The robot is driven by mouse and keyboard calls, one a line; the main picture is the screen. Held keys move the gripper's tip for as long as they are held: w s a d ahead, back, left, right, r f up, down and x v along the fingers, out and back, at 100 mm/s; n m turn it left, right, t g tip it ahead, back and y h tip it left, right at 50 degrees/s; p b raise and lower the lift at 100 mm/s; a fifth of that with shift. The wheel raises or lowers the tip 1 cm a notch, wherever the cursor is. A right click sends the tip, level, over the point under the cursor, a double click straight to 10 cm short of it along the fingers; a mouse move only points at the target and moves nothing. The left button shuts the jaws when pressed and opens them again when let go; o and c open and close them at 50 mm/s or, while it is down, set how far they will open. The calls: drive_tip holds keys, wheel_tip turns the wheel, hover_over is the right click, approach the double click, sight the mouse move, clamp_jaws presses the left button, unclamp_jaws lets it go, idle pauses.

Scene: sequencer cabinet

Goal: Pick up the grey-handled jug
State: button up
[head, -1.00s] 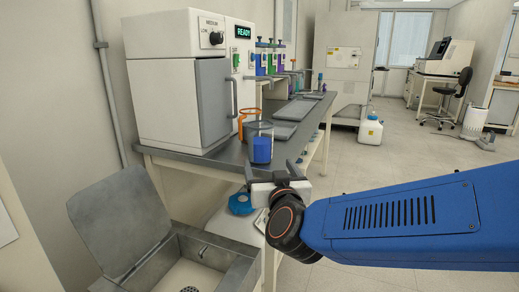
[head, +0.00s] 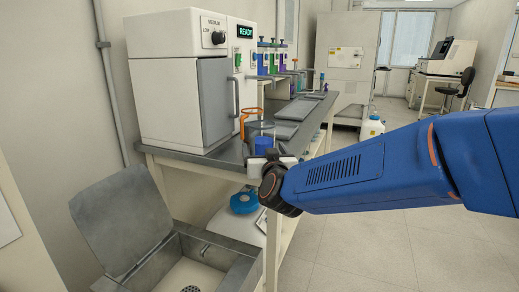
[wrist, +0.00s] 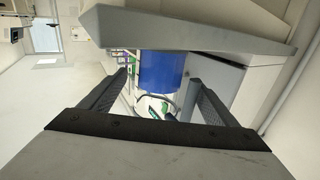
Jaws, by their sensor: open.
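A clear jug with blue contents (head: 263,143) stands near the front edge of the grey bench. In the wrist view its blue body (wrist: 163,68) shows between the fingers, with a thin dark grey curved handle (wrist: 158,97) on it. An orange-handled vessel (head: 246,119) shows just behind it in the head view. My gripper (head: 271,158) is open and empty, just in front of the jug and overlapping its lower part in the head view. In the wrist view the jug lies beyond the open fingers (wrist: 160,82). I cannot tell whether they touch it.
A white cabinet (head: 165,100) with a grey door stands left of the jug. Grey trays (head: 298,108) and a rack with coloured containers lie behind. The bench edge (wrist: 190,30) is close to the gripper. An open-lidded metal box (head: 190,262) stands lower left.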

drive_tip(key=shift+w+a, duration=0.25)
drive_tip(key=shift+w, duration=1)
drive_tip(key=c, duration=1.4)
wheel_tip(320, 180, up, 10)
drive_tip(key=shift+r, duration=0.1)
